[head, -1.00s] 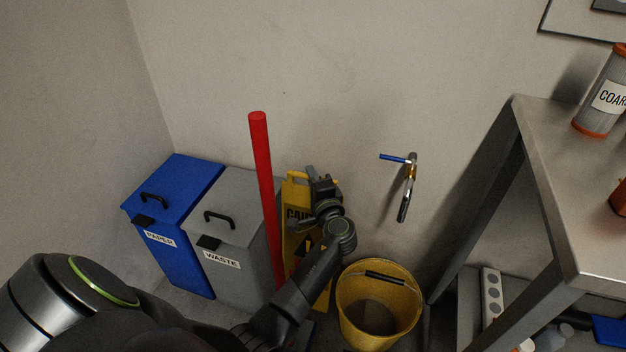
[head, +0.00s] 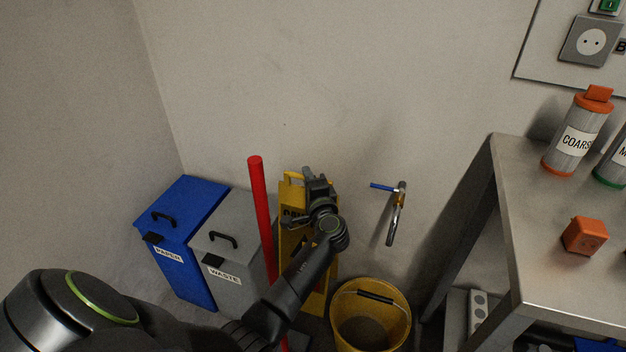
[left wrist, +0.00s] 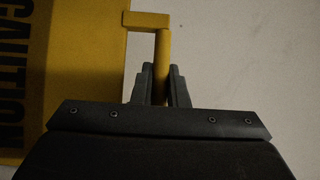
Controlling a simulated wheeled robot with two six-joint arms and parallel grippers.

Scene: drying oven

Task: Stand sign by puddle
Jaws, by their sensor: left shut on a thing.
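The yellow caution sign (head: 292,215) stands upright against or close to the wall, behind my left arm, between the grey bin and the bucket. My left gripper (head: 318,185) is at the sign's top. In the left wrist view my left gripper (left wrist: 161,88) is shut on the sign's yellow handle bar (left wrist: 162,50), with the sign's face (left wrist: 80,70) and its CAUTION lettering to the left. My forearm hides much of the sign in the head view. No puddle is in view. My right gripper is not in view.
A red pole (head: 262,210) stands just left of the sign. A blue PAPER bin (head: 185,230) and a grey WASTE bin (head: 235,245) are further left. A yellow bucket (head: 370,325) is right of the sign, below a wall tap (head: 396,213). A metal table (head: 510,220) stands at the right.

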